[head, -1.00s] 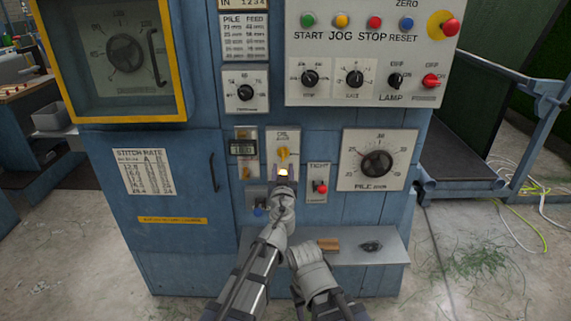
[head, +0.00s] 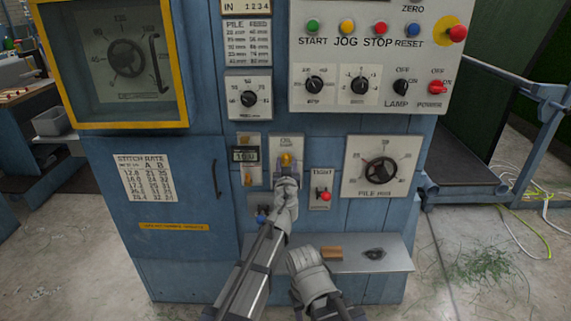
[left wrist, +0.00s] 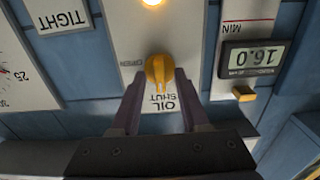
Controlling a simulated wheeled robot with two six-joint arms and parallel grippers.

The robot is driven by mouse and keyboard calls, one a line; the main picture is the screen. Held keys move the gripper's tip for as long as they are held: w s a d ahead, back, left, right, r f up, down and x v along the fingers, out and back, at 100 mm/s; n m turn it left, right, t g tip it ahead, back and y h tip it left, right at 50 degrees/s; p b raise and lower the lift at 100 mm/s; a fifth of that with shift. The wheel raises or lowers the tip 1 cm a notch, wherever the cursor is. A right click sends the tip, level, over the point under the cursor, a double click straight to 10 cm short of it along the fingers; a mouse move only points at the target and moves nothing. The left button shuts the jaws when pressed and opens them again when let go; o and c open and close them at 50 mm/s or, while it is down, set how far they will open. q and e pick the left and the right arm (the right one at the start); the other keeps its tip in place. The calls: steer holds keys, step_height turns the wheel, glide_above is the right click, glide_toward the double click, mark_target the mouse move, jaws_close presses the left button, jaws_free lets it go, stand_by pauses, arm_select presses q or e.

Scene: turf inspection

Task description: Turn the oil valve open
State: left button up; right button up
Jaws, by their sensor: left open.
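The oil valve is a yellow handle (head: 286,160) on a pale plate on the blue machine front. In the left wrist view, which is upside down, the yellow handle (left wrist: 158,70) lies with its narrow end toward the "OIL SHUT" label (left wrist: 160,102). A faint "OPEN" label is at its left. My left gripper (head: 287,178) is open at the plate, just below the handle in the head view. In the left wrist view its two fingers (left wrist: 160,88) stand either side of the handle's narrow end, with gaps showing. My right arm shows low in the head view; its fingers do not.
A lit lamp (left wrist: 152,2) is on the same plate. A digital display (head: 245,155) is on the left, a red-tipped "TIGHT" switch (head: 323,195) on the right. A grey shelf (head: 395,262) juts out below, carrying a brown block (head: 332,253).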

arm_select(q)
jaws_close()
stand_by(0.3)
stand_by(0.4)
steer(key=m, duration=0.4)
steer(key=shift+d, duration=0.1)
steer(key=m, duration=0.4)
steer(key=shift+m, duration=0.3)
steer(key=m, duration=0.9)
steer(key=shift+d+f, duration=0.1)
steer(key=shift+f, duration=0.1)
steer(key=shift+m, duration=0.3)
